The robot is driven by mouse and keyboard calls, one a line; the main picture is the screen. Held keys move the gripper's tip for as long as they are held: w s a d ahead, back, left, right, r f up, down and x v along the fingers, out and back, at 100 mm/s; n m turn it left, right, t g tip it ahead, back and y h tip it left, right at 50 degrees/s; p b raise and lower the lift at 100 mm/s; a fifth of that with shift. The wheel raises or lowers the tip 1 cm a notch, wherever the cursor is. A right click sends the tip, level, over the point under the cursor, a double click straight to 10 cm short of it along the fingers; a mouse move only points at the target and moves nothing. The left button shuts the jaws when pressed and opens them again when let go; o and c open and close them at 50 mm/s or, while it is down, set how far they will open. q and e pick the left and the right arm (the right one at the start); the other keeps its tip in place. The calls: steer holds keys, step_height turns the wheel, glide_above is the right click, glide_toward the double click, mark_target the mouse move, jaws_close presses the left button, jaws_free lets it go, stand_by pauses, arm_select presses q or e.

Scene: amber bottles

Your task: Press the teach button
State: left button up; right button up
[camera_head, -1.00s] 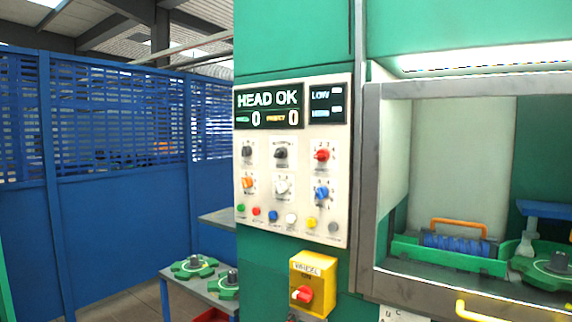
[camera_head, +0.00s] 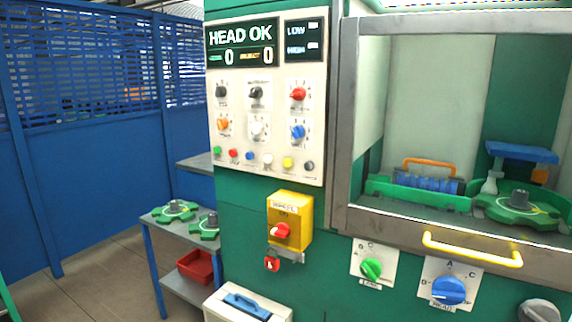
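A white control panel (camera_head: 267,120) on the green machine carries a row of small push buttons: green (camera_head: 217,151), red (camera_head: 233,154), blue (camera_head: 249,156), white (camera_head: 267,159), yellow (camera_head: 288,162) and grey (camera_head: 309,166). Their labels are too small to read, so I cannot tell which one is the teach button. Above them are two rows of rotary knobs and a display (camera_head: 242,46) reading "HEAD OK" with two zeros. Neither of my grippers is in view.
A yellow switch box (camera_head: 289,221) with a red knob sits below the panel. At right are a window bay with a yellow handle (camera_head: 473,251), a green knob (camera_head: 371,268) and a blue knob (camera_head: 448,290). A side table (camera_head: 159,218) holds green parts. Blue fencing (camera_head: 85,180) stands left.

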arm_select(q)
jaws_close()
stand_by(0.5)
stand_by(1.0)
